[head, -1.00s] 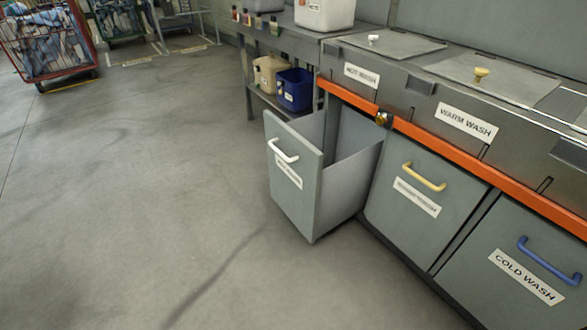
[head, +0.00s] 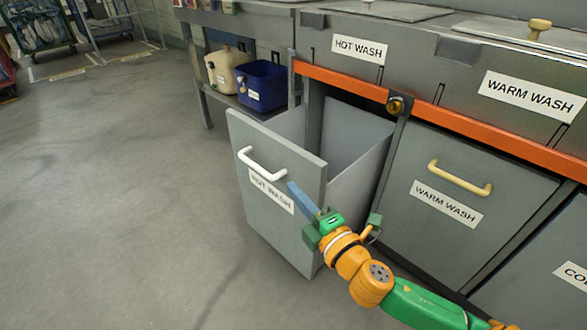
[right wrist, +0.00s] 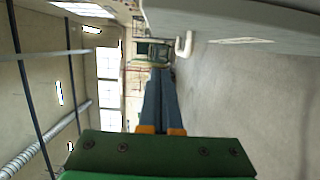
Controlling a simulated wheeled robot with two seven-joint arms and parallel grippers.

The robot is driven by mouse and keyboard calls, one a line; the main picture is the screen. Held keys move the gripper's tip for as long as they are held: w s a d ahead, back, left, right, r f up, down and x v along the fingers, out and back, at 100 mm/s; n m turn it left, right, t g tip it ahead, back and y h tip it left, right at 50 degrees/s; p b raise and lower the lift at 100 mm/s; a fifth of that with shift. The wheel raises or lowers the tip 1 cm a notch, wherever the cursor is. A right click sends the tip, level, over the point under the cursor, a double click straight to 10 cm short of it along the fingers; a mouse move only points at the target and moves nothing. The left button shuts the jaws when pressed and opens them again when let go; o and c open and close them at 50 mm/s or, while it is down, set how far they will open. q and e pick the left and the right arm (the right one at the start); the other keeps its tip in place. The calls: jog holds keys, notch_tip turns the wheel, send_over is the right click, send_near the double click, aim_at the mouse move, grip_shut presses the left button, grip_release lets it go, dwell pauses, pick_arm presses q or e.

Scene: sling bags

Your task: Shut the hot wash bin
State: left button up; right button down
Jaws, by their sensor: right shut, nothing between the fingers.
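The hot wash bin (head: 280,213) is a grey pull-out bin with a white handle (head: 262,164) and a HOT WASH label on its front. It stands pulled out of the counter, and its inside shows from above. My right gripper (head: 292,187) is shut and empty, its blue fingers in front of the bin's front panel near the label, just right of the handle. I cannot tell whether it touches the panel. In the right wrist view the shut fingers (right wrist: 157,75) point along the panel, with the white handle (right wrist: 184,44) ahead. My left gripper is not in view.
The closed warm wash bin (head: 420,235), with a yellow handle, is to the right, and part of the cold wash bin (head: 560,260) shows beyond. An orange rail (head: 440,120) runs above. A blue tub (head: 263,86) sits on the shelf at left. The floor at left is clear.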

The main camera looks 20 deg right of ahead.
aim_at(297, 170)
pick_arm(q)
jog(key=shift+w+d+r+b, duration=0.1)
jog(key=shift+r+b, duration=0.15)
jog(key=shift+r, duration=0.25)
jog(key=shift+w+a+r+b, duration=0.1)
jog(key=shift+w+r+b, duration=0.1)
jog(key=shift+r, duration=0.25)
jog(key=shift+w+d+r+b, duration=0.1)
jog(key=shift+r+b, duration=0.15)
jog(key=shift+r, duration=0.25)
pick_arm(e)
jog(key=shift+w+d+f, duration=0.1)
jog(key=shift+w+d, duration=0.45)
jog(key=shift+w, duration=0.6)
jog(key=shift+w+d+r, duration=0.1)
jog(key=shift+w+d, duration=0.4)
jog(key=shift+w, duration=0.6)
jog(key=shift+w+d+f, duration=0.1)
jog(key=shift+w+d, duration=0.45)
jog(key=shift+w, duration=0.6)
jog(key=shift+d, duration=0.1)
